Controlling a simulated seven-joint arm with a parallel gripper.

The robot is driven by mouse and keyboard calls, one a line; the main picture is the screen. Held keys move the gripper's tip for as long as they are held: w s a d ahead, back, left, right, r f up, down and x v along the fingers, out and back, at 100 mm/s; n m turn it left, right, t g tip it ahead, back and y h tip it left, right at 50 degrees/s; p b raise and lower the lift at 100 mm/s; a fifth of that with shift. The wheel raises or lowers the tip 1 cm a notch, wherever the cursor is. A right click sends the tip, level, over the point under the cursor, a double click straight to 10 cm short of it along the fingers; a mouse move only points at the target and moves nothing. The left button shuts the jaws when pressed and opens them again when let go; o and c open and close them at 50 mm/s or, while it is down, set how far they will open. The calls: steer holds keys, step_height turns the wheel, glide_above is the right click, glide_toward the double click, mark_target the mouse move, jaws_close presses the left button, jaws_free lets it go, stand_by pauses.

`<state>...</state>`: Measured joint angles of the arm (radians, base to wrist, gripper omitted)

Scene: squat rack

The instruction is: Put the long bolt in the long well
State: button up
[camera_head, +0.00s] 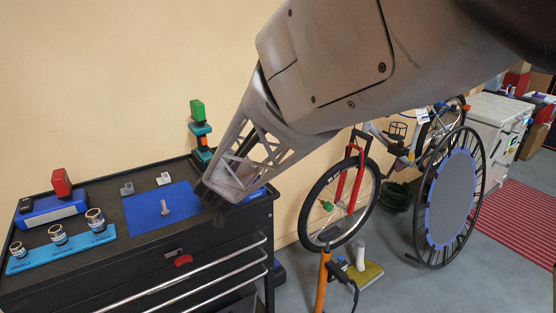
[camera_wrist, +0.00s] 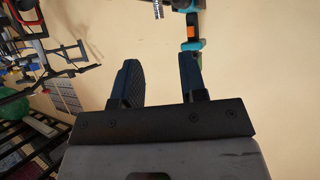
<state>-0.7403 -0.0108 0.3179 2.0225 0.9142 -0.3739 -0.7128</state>
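A grey bolt (camera_head: 165,207) stands on the blue mat (camera_head: 148,223) on top of the black tool chest; I cannot tell whether it is the long one. Which thing is the long well cannot be made out. My gripper (camera_head: 212,199) is at the mat's right side, apart from the bolt. In the wrist view its two fingers (camera_wrist: 160,78) are spread with only wall between them.
A light blue tray (camera_head: 85,249) with metal sockets lies at the chest's front left. A blue box with a red-topped item (camera_head: 61,183) is behind it. A green and teal tool (camera_head: 200,133) stands at the back right. A bicycle (camera_head: 338,200) stands right of the chest.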

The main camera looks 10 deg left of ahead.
stand_by(0.7)
steer(key=s+d+r+m+g, duration=0.1)
steer(key=s+d+r+g, duration=0.3)
steer(key=d, duration=1)
steer(key=s+d+r, duration=0.3)
steer(key=s+d, duration=0.2)
steer(key=d, duration=0.8)
steer(key=s+d+f+m+g+h, duration=0.2)
steer(key=s+d+m+g+h, duration=0.1)
steer(key=s+d, duration=1.9)
steer(key=shift+s+m+g+h, duration=0.2)
steer(key=shift+m+g+h, duration=0.2)
steer(key=shift+g+h, duration=0.5)
